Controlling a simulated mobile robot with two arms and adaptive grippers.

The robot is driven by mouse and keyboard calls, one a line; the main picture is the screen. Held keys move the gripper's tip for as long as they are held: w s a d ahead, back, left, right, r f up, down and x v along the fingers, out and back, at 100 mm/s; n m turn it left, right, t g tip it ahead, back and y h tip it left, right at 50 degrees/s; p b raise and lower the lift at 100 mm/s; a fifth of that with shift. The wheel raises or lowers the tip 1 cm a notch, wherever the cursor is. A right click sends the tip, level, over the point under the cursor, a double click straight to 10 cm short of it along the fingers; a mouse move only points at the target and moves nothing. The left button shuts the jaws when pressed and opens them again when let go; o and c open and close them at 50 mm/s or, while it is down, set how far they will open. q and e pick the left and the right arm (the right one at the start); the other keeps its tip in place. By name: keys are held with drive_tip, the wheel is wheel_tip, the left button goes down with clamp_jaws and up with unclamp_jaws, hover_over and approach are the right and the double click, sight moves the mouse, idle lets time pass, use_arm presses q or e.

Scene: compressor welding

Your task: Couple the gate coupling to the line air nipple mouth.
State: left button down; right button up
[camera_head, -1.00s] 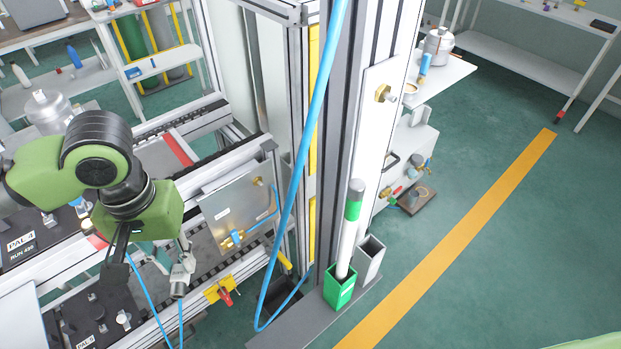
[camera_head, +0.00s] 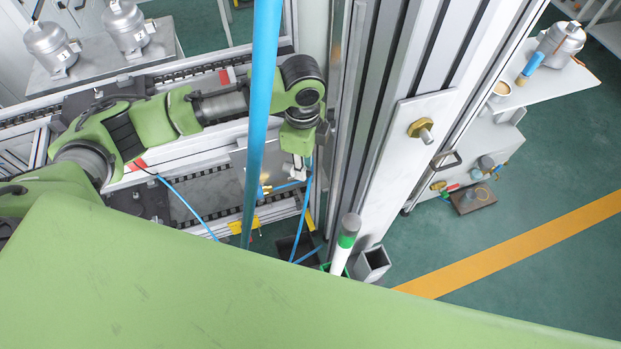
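A brass fitting with a grey nipple mouth (camera_head: 424,133) sticks out of a white plate (camera_head: 405,190) on the tall metal post; it looks like the line air nipple. My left arm reaches across from the left, and its wrist is left of the post. My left gripper (camera_head: 304,168) points down below the wrist, apart from the nipple and lower in the picture. Its fingers are mostly hidden, so I cannot tell whether they are open or hold anything. I cannot make out the gate coupling. A blue hose (camera_head: 262,90) hangs in front of my arm. My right gripper is out of view.
Thinner blue hoses (camera_head: 303,215) run down near the gripper. A green-and-white stick (camera_head: 345,243) stands beside a grey open holder (camera_head: 372,262) at the post's foot. A conveyor frame (camera_head: 200,72) lies behind my arm.

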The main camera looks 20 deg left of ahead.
use_arm(q)
wheel_tip(320, 180, down, 8)
drive_tip(key=d+m+p, duration=0.2)
drive_tip(key=m, duration=0.8)
drive_tip(key=shift+m, duration=0.3)
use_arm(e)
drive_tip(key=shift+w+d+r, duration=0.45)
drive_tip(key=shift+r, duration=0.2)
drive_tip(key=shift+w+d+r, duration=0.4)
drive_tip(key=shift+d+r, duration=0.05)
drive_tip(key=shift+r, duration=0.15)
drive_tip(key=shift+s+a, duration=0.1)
use_arm(q)
drive_tip(key=w+a, duration=0.3)
drive_tip(key=w, duration=0.2)
drive_tip(key=shift+a+b, duration=0.2)
drive_tip(key=shift+b, duration=0.1)
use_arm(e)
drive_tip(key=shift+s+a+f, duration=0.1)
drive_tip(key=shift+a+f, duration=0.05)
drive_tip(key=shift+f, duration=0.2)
use_arm(q)
drive_tip(key=shift+w+a, duration=0.15)
